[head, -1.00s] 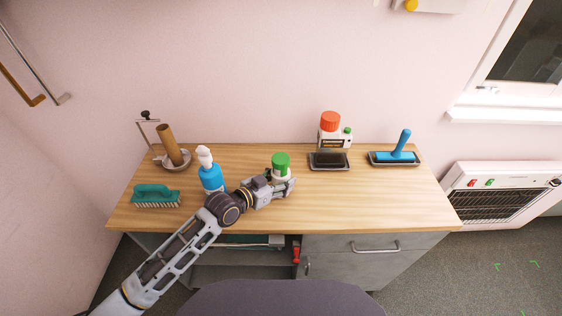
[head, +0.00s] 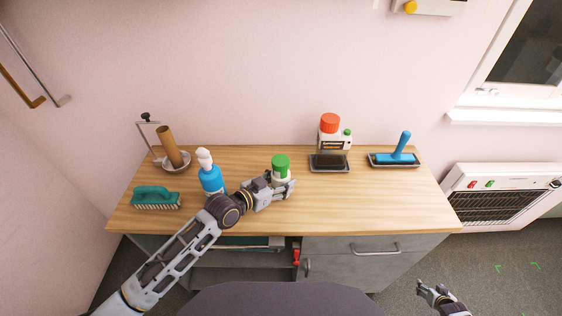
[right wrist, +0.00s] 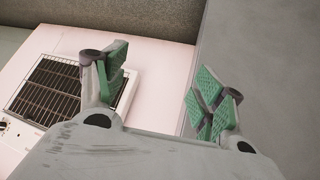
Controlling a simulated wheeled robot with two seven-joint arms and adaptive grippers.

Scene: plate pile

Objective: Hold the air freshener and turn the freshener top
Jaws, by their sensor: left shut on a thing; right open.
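The air freshener has a green top (head: 280,161) and a white body (head: 281,174). My right gripper (head: 428,289) is low at the bottom right of the head view, in front of the counter and well away from the freshener. It is open and empty, and its green-padded fingers (right wrist: 160,92) show apart in the right wrist view.
The wooden counter (head: 370,206) is clear at the right front. A blue spray bottle (head: 211,179) and a teal brush (head: 156,197) stand left. Behind are a coffee-machine-like item with a red top (head: 330,123) and a blue-handled tool (head: 402,146) on a tray. A heater (head: 505,190) stands right.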

